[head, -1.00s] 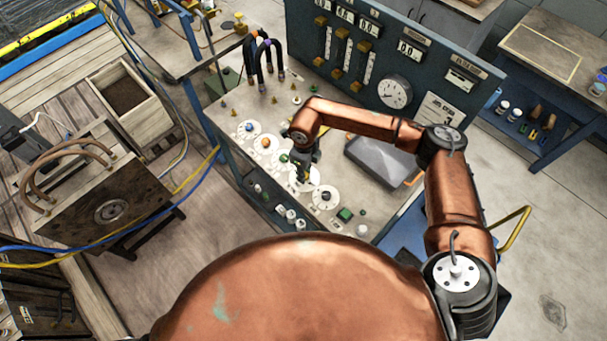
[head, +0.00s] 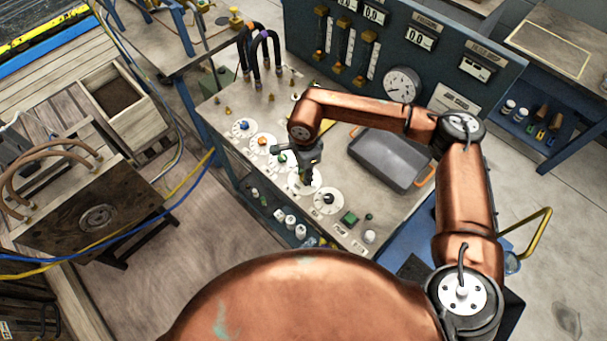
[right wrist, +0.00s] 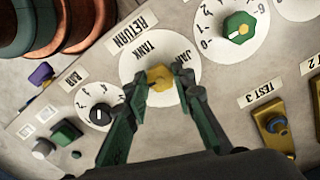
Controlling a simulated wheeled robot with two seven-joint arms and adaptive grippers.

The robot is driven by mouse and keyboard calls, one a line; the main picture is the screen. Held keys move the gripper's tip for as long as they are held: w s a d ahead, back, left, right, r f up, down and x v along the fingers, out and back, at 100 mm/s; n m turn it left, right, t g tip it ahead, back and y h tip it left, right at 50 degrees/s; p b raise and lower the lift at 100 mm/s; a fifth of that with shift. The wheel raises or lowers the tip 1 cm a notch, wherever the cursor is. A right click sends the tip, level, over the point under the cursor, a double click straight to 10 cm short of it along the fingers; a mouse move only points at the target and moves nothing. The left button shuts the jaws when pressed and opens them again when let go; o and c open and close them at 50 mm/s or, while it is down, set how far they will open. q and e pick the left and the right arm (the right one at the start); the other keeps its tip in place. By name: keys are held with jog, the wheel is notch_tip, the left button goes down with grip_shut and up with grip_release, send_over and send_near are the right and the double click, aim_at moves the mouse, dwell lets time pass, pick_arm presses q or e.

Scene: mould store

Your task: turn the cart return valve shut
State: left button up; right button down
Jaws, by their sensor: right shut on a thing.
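The return valve is a yellow knob (right wrist: 160,77) on a round white dial (right wrist: 133,68) labelled RETURN in the right wrist view. TANK and a second, hard-to-read word are printed on the dial. My right gripper (right wrist: 164,88) has its green fingers on both sides of the knob and is shut on it. In the head view the right gripper (head: 305,181) points down at the same white dial (head: 317,182), in the front row of the bench panel. It hides the knob there. Which way the knob points is unclear. My left gripper is not in view.
A green knob (right wrist: 238,27) and a black knob (right wrist: 100,115) flank the dial closely. Brass TEST fittings (right wrist: 272,125) stand nearby. A grey tray (head: 392,160) with orange handles lies right of the arm. Black hoses (head: 262,50) rise at the panel's back left.

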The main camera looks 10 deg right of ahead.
jog(key=shift+f+n+b, duration=0.1)
jog(key=shift+n+b, duration=0.5)
jog(key=shift+n, duration=0.4)
jog(key=shift+s, duration=0.1)
jog(key=c, duration=1.6)
grip_release()
notch_tip(320, 180, up, 12)
jog(key=shift+r, duration=0.1)
